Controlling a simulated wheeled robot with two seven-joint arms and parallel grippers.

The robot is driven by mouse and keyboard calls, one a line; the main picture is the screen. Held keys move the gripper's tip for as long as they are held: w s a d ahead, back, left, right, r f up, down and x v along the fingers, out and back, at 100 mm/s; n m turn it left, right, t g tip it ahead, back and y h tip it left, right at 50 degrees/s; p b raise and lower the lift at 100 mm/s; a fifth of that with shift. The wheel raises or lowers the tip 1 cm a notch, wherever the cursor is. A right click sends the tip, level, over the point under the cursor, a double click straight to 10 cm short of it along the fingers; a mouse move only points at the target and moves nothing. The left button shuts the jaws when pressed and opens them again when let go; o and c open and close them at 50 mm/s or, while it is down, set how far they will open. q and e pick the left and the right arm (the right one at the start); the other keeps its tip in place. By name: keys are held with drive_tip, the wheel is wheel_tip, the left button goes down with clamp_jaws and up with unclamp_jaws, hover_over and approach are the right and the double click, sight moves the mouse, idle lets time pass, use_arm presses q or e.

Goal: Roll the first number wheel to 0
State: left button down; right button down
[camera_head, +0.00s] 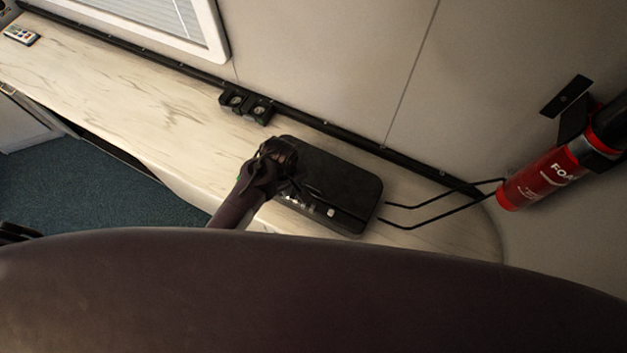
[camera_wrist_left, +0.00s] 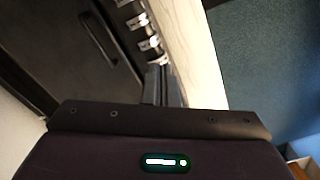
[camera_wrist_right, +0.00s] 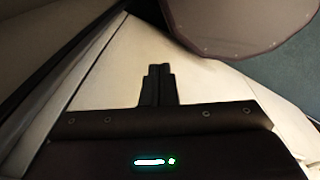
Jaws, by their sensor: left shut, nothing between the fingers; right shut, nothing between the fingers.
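A black case (camera_head: 345,182) lies on the pale countertop, with a row of small light number wheels (camera_head: 316,207) along its near edge. In the left wrist view several wheels (camera_wrist_left: 148,43) run along the case's side, and a dark handle (camera_wrist_left: 98,38) shows on the case. The digits are too small to read. My left gripper (camera_head: 297,186) is shut and empty over the left part of the case. Its fingertips (camera_wrist_left: 161,72) are close beside the lowest visible wheel; I cannot tell whether they touch. My right gripper (camera_wrist_right: 159,70) is shut and empty above a pale surface, out of the head view.
Black sockets (camera_head: 246,104) stand at the wall behind the case. A remote (camera_head: 21,35) lies far left. My dark body fills the foreground.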

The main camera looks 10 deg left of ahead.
idle(0.4)
use_arm(q)
drive_tip(key=shift+p, duration=0.4)
drive_tip(key=shift+f+b, duration=0.5)
drive_tip(key=shift+f, duration=0.3)
idle(0.4)
drive_tip(key=shift+w+d, duration=0.2)
drive_tip(key=shift+w, duration=0.3)
idle(0.5)
drive_tip(key=shift+r, duration=0.1)
drive_tip(key=shift+r+p, duration=0.4)
drive_tip(key=shift+p, duration=0.25)
idle(0.4)
